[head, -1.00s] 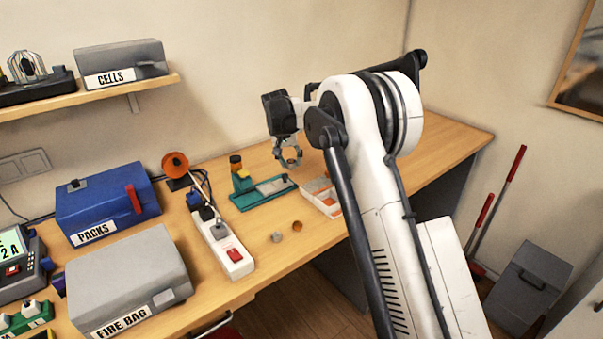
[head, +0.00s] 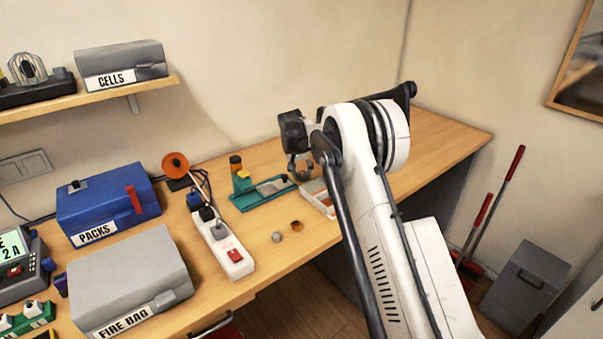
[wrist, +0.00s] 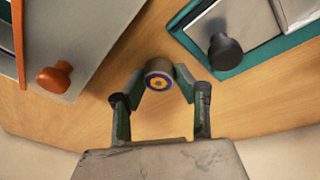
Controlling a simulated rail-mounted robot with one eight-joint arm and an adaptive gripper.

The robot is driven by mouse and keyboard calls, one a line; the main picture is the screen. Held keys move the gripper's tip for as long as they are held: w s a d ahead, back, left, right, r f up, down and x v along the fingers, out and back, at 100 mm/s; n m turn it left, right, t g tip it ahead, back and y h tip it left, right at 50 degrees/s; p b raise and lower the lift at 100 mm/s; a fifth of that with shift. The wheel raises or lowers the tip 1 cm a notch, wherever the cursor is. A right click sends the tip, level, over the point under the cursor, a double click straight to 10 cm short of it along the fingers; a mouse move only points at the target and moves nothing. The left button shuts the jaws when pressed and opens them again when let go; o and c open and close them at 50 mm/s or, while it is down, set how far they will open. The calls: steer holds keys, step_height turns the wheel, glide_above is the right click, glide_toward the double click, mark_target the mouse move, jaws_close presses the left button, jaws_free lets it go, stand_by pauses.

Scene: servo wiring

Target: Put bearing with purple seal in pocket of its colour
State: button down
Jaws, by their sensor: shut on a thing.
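My gripper (head: 300,173) is over the far part of the bench, above the gap between the teal fixture and the pale tray. In the wrist view my gripper (wrist: 159,82) is shut on a small round bearing (wrist: 158,74), pinched between the fingertips. In the head view the bearing is too small to make out. I cannot make out a purple pocket in either view.
The teal fixture (head: 245,203) has a grey plate and a black knob (wrist: 224,50). The pale tray (head: 318,204), partly behind my arm, has an orange knob (wrist: 57,80). A grey piece (head: 277,237) and an orange-brown ring (head: 297,226) lie in front. A power strip (head: 222,243) stands left.

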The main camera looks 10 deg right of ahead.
steer(key=shift+f, duration=0.1)
steer(key=shift+f, duration=0.1)
steer(key=c, duration=1.3)
jaws_free()
